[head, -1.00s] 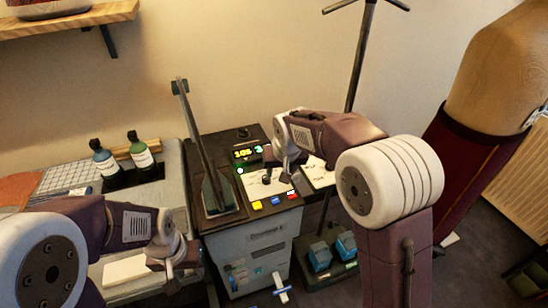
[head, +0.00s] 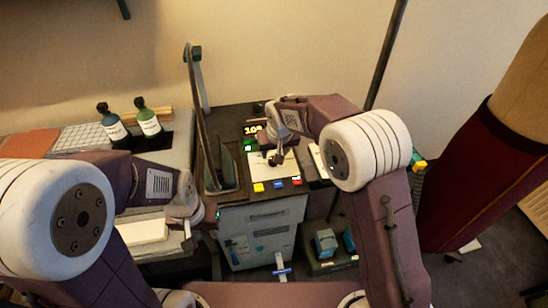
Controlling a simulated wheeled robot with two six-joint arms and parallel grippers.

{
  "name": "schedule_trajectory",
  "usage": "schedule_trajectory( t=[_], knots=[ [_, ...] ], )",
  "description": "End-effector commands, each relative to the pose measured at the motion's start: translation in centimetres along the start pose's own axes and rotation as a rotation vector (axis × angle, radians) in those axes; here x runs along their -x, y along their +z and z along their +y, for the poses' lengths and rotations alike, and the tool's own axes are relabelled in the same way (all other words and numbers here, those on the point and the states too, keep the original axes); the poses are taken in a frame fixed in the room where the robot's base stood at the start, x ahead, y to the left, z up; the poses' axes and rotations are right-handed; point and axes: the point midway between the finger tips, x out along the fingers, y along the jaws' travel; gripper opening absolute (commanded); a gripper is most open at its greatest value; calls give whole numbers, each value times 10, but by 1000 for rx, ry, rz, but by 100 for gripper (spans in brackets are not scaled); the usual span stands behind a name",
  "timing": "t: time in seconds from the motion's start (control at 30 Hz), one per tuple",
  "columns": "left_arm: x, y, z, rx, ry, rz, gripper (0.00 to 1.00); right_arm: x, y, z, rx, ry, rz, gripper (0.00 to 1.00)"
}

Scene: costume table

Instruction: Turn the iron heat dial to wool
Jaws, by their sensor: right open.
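The ironing station (head: 258,235) is a grey box with a dark top. My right gripper (head: 276,158) is open, pointing down over this panel. A dial under it cannot be made out, nor can its setting or any contact. The iron (head: 216,172) stands upright on its rest, left of the panel. My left gripper (head: 198,219) is left of the station, its fingers unclear.
Two dark bottles (head: 149,122) stand on the grey table at left, behind a white block (head: 143,231). A dark pole (head: 388,55) rises behind my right arm. A dark red dress form (head: 480,170) stands at right. Blue pedals (head: 326,242) sit on the floor.

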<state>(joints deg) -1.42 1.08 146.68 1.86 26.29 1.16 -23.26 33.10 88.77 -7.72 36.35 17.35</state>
Motion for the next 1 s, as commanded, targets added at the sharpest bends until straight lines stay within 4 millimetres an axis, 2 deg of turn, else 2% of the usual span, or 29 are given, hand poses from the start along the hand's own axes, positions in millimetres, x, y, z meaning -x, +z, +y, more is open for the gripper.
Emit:
schedule_trajectory(
  t=[0.1,0.3,0.6,0.67,0.7,0.8,1.0],
  knots=[
    [0,0,0,0,0,0,36,-26,1,0,0,1,-3,50],
    [0,0,0,0,0,0,36,-53,0,0,0,1,-1,50],
    [0,0,0,0,0,0,36,-57,0,0,0,0,2,50],
    [0,0,0,0,0,0,36,-57,0,0,0,0,1,36],
    [0,0,0,0,0,0,36,-57,0,0,0,0,1,25],
    [0,0,0,0,0,0,36,-57,0,0,0,0,1,0],
    [-1,0,0,0,0,0,36,-57,0,0,-7,3,0,0]
  ],
)
